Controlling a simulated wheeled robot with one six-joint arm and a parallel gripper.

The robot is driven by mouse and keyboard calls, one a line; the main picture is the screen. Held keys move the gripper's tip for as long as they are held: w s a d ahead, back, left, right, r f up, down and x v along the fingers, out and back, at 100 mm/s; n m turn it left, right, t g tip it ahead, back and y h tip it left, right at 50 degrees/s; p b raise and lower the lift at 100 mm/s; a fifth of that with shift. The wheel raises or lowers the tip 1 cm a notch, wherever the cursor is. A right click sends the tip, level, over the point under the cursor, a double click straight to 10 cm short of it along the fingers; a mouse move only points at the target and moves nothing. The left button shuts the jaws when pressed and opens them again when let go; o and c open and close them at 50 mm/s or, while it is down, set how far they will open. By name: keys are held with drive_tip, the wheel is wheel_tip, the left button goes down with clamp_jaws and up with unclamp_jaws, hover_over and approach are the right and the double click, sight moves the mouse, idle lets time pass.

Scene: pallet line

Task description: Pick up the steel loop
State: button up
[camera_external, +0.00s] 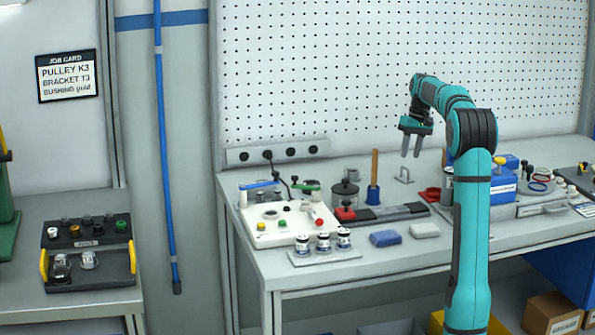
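A small thin grey metal loop (403,178) stands upright on the workbench, toward the back and right of the middle. It looks like the steel loop, though it is small in this view. My gripper (411,155) hangs with its fingers pointing down, just above the loop in the picture. The two fingers are apart, with an empty gap between them. The exact height and depth between the fingertips and the loop cannot be told from this single view.
A wooden-handled tool in a blue holder (373,194) and a dark lidded jar (345,192) stand left of the loop. A red part (430,194) lies to its right. A dark rail (384,216) runs in front. Blue boxes (503,181) stand farther right. The pegboard (350,80) rises behind.

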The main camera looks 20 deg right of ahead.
sight(402, 169)
drive_tip(key=shift+f, duration=0.9)
drive_tip(key=f, duration=0.2)
drive_tip(key=a+f, duration=0.1)
drive_tip(key=f, duration=0.2)
drive_tip(key=shift+s, duration=0.1)
clamp_jaws()
